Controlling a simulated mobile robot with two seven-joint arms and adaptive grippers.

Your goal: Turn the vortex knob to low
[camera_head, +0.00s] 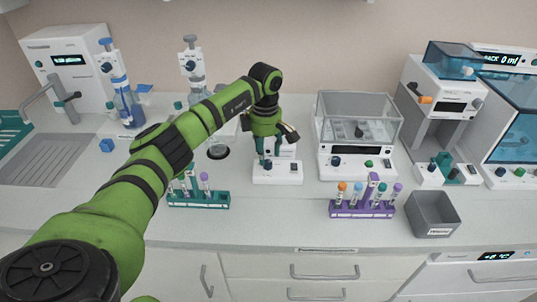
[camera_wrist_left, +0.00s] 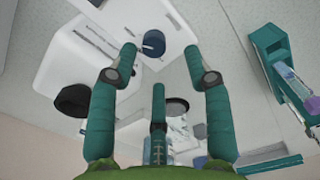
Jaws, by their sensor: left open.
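The vortex mixer (camera_head: 278,178) is a small white device in the middle of the bench. Its dark blue knob (camera_head: 267,171) is on the front face. In the left wrist view the knob (camera_wrist_left: 153,43) appears between and just beyond the fingertips, on the white body of the mixer (camera_wrist_left: 165,22). My left gripper (camera_head: 280,160) reaches down over the mixer from above. It also shows in the wrist view (camera_wrist_left: 159,60), with its green fingers spread apart and nothing held. Whether a finger touches the knob cannot be told. The knob's setting is too small to read.
A teal tube rack (camera_head: 198,201) stands at front left of the mixer, below my arm. A purple rack (camera_head: 362,209) and grey bin (camera_head: 434,216) are to the right. A lidded white device (camera_head: 357,156) stands right of the mixer. Bench (camera_head: 280,220) in front is clear.

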